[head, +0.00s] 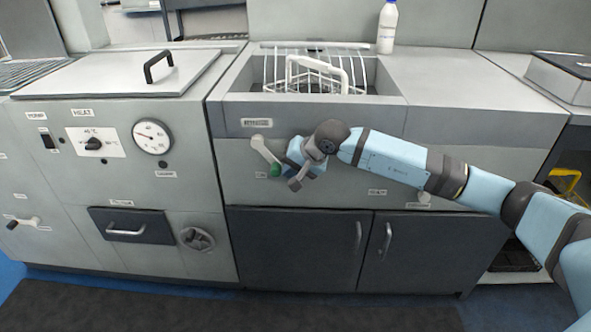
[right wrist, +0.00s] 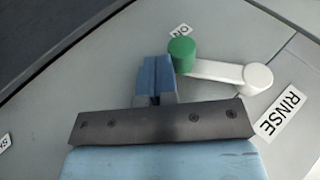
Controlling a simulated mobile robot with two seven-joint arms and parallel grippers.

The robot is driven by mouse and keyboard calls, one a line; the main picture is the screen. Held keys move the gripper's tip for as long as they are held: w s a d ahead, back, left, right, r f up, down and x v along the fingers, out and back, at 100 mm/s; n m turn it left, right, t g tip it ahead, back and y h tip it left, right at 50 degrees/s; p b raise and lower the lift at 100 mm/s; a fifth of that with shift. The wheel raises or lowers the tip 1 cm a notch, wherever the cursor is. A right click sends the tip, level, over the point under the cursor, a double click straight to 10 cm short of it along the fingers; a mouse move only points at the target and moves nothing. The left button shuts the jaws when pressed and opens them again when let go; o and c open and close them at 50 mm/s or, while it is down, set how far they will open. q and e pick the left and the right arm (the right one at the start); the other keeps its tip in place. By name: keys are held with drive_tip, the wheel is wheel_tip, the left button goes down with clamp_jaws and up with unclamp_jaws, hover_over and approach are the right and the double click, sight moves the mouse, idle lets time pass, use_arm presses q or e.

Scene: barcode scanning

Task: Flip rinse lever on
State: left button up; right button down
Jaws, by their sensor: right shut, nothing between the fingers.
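The rinse lever (head: 265,152) is a white arm with a green knob, mounted on the grey front panel below the sink. In the head view it slants down to the right, with the green knob (head: 275,170) at its lower end. In the right wrist view the white lever (right wrist: 216,70) runs from its round pivot beside the RINSE label (right wrist: 281,110) to the green knob (right wrist: 182,54). My right gripper (right wrist: 154,75) is shut and empty, its blue fingertips close beside the knob. I cannot tell whether they touch. My left gripper is out of view.
A small label (right wrist: 180,31), seemingly reading ON, lies beside the knob. The sink holds a white wire rack (head: 320,72). A white bottle (head: 387,27) stands behind it. Dark cupboard doors (head: 300,245) are below. A heat panel with a dial (head: 151,136) is on the left.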

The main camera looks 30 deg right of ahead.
sight(279, 175)
drive_tip(key=shift+w+a+f+b, duration=0.35)
drive_tip(key=shift+a+f, duration=0.25)
drive_tip(key=shift+f, duration=0.1)
drive_tip(key=shift+w+a+f+b, duration=0.35)
drive_tip(key=shift+a+f, duration=0.2)
drive_tip(key=shift+f, duration=0.1)
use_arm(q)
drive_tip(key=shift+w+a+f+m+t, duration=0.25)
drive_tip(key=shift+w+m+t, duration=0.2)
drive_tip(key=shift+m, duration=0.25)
use_arm(e)
drive_tip(key=shift+w+a+f, duration=0.35)
drive_tip(key=shift+w+a, duration=0.05)
drive_tip(key=shift+a, duration=0.2)
use_arm(q)
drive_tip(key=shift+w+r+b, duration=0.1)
drive_tip(key=shift+b, duration=0.2)
use_arm(e)
drive_tip(key=shift+w+a+f, duration=0.1)
drive_tip(key=shift+a+f, duration=0.05)
drive_tip(key=shift+a, duration=0.05)
